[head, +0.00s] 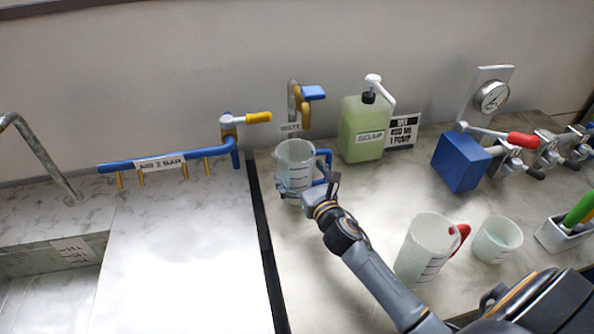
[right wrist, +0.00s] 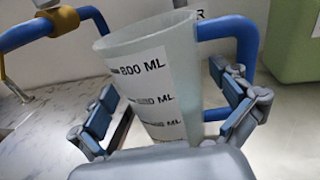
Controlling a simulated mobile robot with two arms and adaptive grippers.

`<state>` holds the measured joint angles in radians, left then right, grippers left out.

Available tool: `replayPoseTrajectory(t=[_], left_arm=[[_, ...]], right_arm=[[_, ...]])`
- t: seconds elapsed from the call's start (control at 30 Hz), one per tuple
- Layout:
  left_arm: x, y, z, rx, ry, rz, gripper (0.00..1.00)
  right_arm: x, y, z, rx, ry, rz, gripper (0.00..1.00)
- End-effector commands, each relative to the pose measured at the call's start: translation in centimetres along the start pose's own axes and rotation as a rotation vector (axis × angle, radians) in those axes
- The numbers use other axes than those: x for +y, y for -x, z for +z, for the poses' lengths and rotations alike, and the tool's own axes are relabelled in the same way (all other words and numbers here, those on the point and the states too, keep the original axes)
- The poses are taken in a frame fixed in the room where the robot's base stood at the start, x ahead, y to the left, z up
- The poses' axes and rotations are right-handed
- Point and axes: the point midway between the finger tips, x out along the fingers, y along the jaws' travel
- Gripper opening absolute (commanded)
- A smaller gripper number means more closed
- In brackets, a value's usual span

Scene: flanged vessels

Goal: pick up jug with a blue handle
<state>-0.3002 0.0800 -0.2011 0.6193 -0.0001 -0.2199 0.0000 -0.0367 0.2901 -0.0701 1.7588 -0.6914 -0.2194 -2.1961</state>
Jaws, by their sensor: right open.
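The jug with a blue handle (head: 295,163) stands upright near the back of the counter, below a tap with a blue lever. It is translucent with a white scale label. In the right wrist view the jug (right wrist: 158,80) fills the middle, its blue handle (right wrist: 232,32) on the right side. My right gripper (head: 305,188) is at the jug's near side. In the right wrist view its open fingers (right wrist: 165,100) stand on either side of the jug, the right one close to the handle. Contact cannot be told. My left gripper is not in view.
A green soap bottle (head: 363,127) stands right of the jug. A jug with a red handle (head: 425,250), a beaker (head: 496,240) and a blue block (head: 460,161) are further right. A blue pipe (head: 190,158) runs along the back left. A dark gap (head: 262,230) divides the counters.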

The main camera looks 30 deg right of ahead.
Motion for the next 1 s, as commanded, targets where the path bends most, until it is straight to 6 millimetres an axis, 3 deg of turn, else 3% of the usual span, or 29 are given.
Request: replayPoseTrajectory(t=[0.2, 0.47, 0.8, 1.0], left_arm=[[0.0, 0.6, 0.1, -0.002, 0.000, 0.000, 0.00], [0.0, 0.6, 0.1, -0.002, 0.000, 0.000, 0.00], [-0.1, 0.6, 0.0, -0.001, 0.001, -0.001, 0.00], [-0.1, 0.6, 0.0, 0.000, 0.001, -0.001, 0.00]], right_arm=[[0.1, -2.4, 0.1, 0.000, 0.000, 0.000, 1.00], [0.1, -2.6, 0.1, 0.000, 0.000, 0.000, 1.00], [0.0, -2.6, 0.1, 0.000, 0.001, 0.000, 0.31], [0.0, -2.6, 0.3, -0.004, 0.001, 0.001, 0.31]])
